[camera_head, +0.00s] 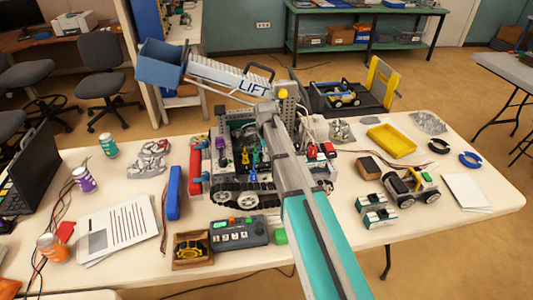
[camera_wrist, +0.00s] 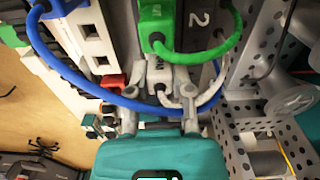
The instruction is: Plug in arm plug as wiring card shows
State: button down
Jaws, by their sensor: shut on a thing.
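In the wrist view my gripper (camera_wrist: 160,108) is shut on a white plug (camera_wrist: 160,74) with dark lettering too small to read surely. A white cable (camera_wrist: 208,92) curves from it to the right. A green plug (camera_wrist: 158,24) with a green cable (camera_wrist: 224,48) sits just beyond it on a panel (camera_wrist: 200,34) marked "2". Whether the white plug is seated or only close to a socket cannot be told. In the head view my arm reaches over the tracked robot (camera_head: 243,198) and hides the gripper. No wiring card is clearly identifiable.
A blue cable (camera_wrist: 62,68) loops beneath the plug, close to my fingers. A white strip with square openings (camera_wrist: 92,32) is at left, a perforated metal frame (camera_wrist: 240,130) at right.

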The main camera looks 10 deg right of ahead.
jog(key=shift+c, duration=2.2)
grip_release()
jog(key=shift+f, duration=0.1)
jog(key=shift+r, duration=0.2)
jog(key=shift+r+p, duration=2.85)
jog(key=shift+p, duration=0.2)
jog(key=s+d+n, duration=0.2)
jog(key=s+n, duration=1.6)
jog(key=s, duration=0.5)
jog(key=shift+s+d, duration=0.15)
jog(key=shift+s, duration=0.1)
